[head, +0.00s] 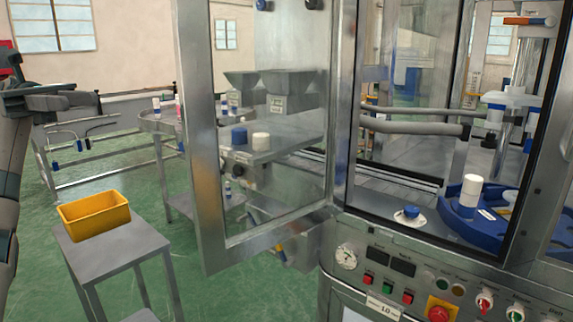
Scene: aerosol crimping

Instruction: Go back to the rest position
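My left arm comes in along the left edge of the head view. Its dark gripper (70,100) is raised, high above and to the left of the yellow bin (97,222). It is seen side-on and partly cut by the frame edge, so I cannot tell whether its fingers are open or shut. I see no object in it. My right gripper is not in view.
The machine's framed glass door (207,190) stands open in the middle. Inside are a blue rotary fixture (452,220) and a white cylinder (470,191). A grey stand (120,248) carries the bin. Control panel (400,276) is at lower right. Green floor (240,290) shows between.

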